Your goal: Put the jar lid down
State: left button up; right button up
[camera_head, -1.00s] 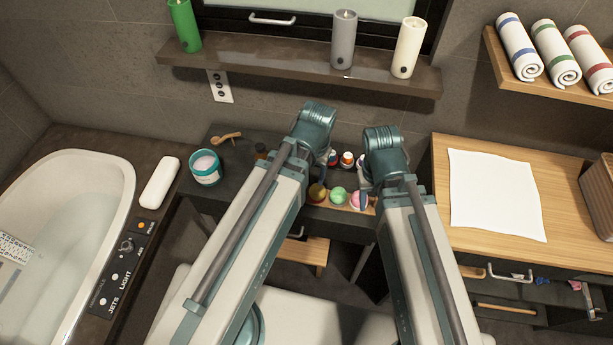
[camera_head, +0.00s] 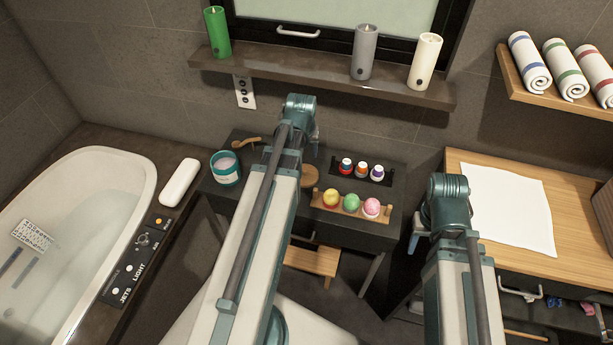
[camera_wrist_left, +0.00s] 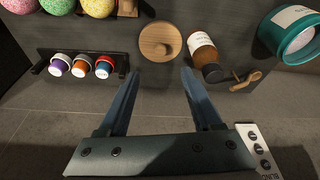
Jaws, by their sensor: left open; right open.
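The round wooden jar lid (camera_wrist_left: 160,41) with a small knob lies on the dark vanity top in the left wrist view. In the head view the lid (camera_head: 310,177) shows partly behind my left arm. My left gripper (camera_wrist_left: 155,72) is open and empty, its fingertips just short of the lid and apart from it. An open teal jar (camera_head: 226,170) with pale contents stands at the left of the vanity; it also shows in the wrist view (camera_wrist_left: 290,35). My right gripper (camera_head: 416,235) is at the left edge of the wooden counter, its fingers mostly hidden.
A labelled brown bottle (camera_wrist_left: 203,50) and a wooden scoop (camera_wrist_left: 245,81) lie between lid and jar. A dark rack (camera_head: 361,172) holds three small bottles. A wooden tray (camera_head: 351,207) holds three coloured balls. A candle shelf (camera_head: 300,75) overhangs the back.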

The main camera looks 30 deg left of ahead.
pick_arm(q)
jog(key=b, duration=0.7)
send_over(305, 169)
jog(key=s+d, duration=0.1)
jog(key=s, duration=0.1)
notch_tip(305, 169, down, 7)
jog(key=shift+f, duration=0.15)
jog(key=shift+w+f, duration=0.1)
jog(key=shift+f, duration=0.05)
jog(key=shift+f, duration=0.1)
jog(key=b+x, duration=0.5)
jog(key=shift+w+a, duration=0.15)
jog(key=shift+a, duration=0.05)
grip_shut()
